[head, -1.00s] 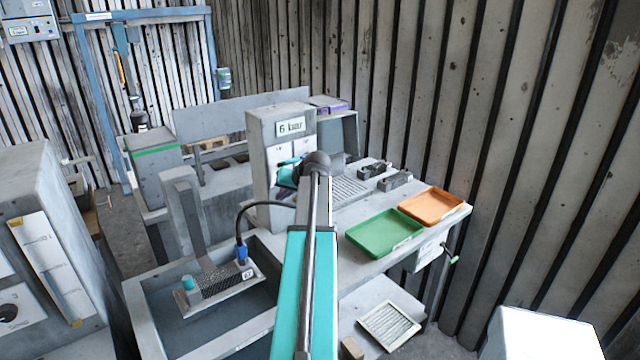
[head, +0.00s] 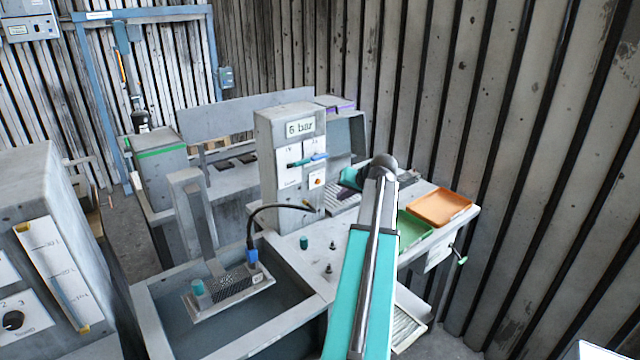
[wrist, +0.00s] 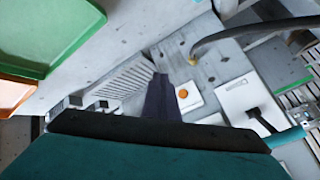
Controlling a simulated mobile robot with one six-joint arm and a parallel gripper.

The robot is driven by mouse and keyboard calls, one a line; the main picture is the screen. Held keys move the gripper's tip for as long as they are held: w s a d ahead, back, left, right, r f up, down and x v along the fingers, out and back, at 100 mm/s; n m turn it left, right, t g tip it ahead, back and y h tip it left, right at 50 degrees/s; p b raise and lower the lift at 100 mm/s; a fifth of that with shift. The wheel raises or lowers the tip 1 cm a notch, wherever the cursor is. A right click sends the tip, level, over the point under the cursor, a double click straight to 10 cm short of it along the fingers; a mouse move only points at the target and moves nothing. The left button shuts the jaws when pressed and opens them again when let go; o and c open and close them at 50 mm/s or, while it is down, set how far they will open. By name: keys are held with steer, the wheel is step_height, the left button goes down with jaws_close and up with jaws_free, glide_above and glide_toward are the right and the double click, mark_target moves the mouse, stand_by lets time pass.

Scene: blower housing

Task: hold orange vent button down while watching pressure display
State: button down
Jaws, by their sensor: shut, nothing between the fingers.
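The orange vent button (head: 317,181) sits on a small white plate on the front of the grey cabinet. It also shows in the wrist view (wrist: 183,93), just right of my fingers. My gripper (head: 347,182), dark with a teal body, is to the right of the cabinet. In the wrist view my gripper (wrist: 162,98) shows shut fingers holding nothing. I cannot tell from these views whether the fingers touch the cabinet; they do not cover the button. A white plate reading "6 bar" (head: 300,128) is above the button. No separate pressure display can be made out.
A teal-handled lever (head: 308,160) is just above the button. A black hose (head: 265,208) runs from the cabinet to a blue connector (head: 252,254) in the sink. Green (head: 412,230) and orange (head: 442,206) trays stand on the bench to the right.

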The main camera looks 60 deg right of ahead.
mark_target(318, 182)
steer(key=shift+w, duration=0.25)
stand_by(0.3)
steer(key=w+d, duration=0.2)
steer(key=w, duration=0.6)
steer(key=shift+d, duration=0.4)
steer(key=shift+w, duration=0.2)
stand_by(2.0)
steer(key=shift+w+d, duration=0.15)
steer(key=shift+w, duration=0.1)
steer(key=shift+w+d, duration=0.1)
steer(key=shift+w, duration=0.25)
stand_by(3.5)
